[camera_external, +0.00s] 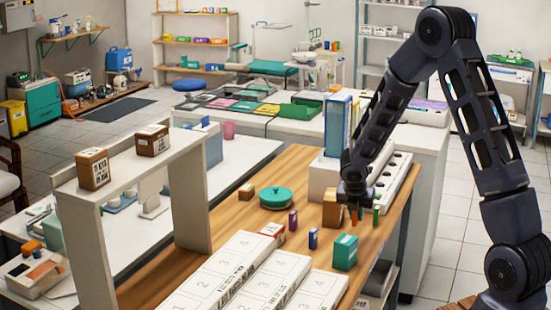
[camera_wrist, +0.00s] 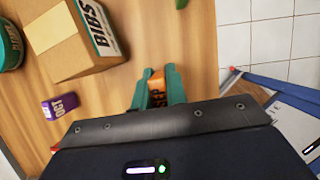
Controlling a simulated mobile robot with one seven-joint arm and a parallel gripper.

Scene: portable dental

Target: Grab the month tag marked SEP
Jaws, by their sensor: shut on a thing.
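The orange month tag marked SEP (camera_wrist: 157,97) sits between the two teal fingers of my gripper (camera_wrist: 158,88) in the wrist view. The fingers are shut on it, one on each side. In the outside view my gripper (camera_external: 355,198) points down beside the brown box, and a bit of the orange tag (camera_external: 354,214) shows under it. I cannot tell whether the tag touches the wooden table. A purple tag marked OCT (camera_wrist: 60,106) lies to the left in the wrist view.
A brown box marked BIBS (camera_wrist: 77,40) is close by. A green tag (camera_external: 376,215), a blue tag (camera_external: 313,238), a teal box (camera_external: 344,253) and a round green container (camera_external: 276,197) stand around. Numbered white trays (camera_external: 262,275) lie in front. The table's right edge is near.

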